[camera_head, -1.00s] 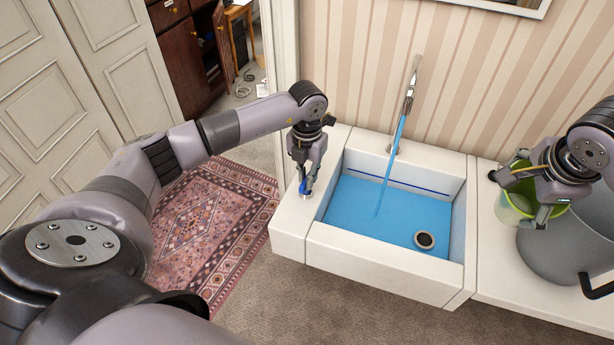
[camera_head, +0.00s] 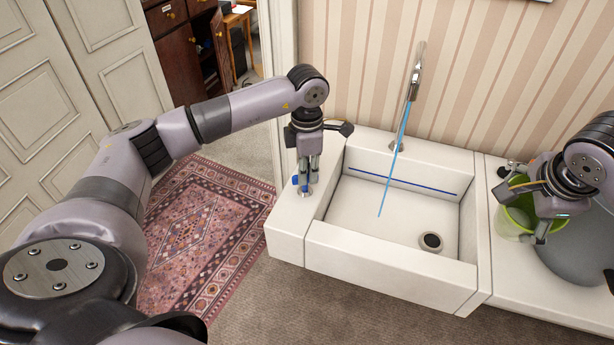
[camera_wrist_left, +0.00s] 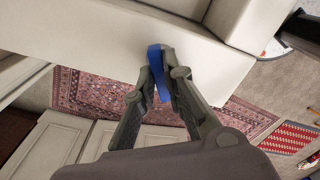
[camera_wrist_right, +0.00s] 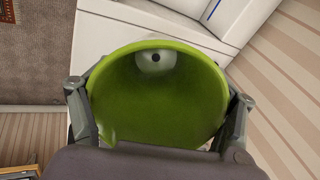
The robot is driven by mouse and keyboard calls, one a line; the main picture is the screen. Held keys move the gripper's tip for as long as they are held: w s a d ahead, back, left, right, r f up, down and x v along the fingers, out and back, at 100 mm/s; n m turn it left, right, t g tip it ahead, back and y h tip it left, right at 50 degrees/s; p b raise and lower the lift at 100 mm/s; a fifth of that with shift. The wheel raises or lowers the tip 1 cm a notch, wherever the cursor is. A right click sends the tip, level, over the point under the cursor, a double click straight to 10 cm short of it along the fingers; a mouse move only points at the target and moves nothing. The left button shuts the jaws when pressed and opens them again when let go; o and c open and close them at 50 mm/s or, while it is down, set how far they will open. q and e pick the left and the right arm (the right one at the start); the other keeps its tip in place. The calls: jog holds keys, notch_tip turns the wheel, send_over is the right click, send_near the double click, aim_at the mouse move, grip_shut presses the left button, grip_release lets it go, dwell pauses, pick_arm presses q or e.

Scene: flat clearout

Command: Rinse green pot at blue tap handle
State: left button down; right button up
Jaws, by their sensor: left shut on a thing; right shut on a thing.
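The blue tap handle (camera_head: 296,180) stands on the left rim of the white sink (camera_head: 365,248). My left gripper (camera_head: 308,182) is shut on it; the left wrist view shows the blue handle (camera_wrist_left: 157,72) between the fingertips. The tap (camera_head: 411,85) sits at the back wall, and a thin blue stream (camera_head: 395,160) falls from it into the basin. My right gripper (camera_wrist_right: 159,95) is shut on the green pot (camera_head: 515,218), right of the sink. The right wrist view looks into the pot (camera_wrist_right: 150,105); a pale round patch with a dark spot shows inside.
A large grey vessel (camera_head: 580,250) stands on the white counter (camera_head: 510,275) beside the green pot. The basin floor is white, with a round drain (camera_head: 431,242). Small dark items (camera_head: 508,168) lie behind the pot. A patterned rug (camera_head: 205,235) covers the floor at left.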

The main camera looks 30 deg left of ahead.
pick_arm(q)
jog(key=m+b, duration=0.1)
jog(key=m, duration=0.2)
jog(key=shift+b, duration=0.35)
pick_arm(e)
notch_tip(320, 180, down, 2)
pick_arm(q)
jog(key=shift+m+b, duration=0.55)
jog(key=shift+m, duration=0.95)
pick_arm(e)
jog(key=shift+f, duration=0.55)
pick_arm(q)
jog(key=shift+r, duration=0.15)
jog(key=c, duration=1.7)
grip_release()
jog(key=shift+s, duration=0.1)
jog(key=shift+o, duration=0.2)
notch_tip(320, 180, up, 12)
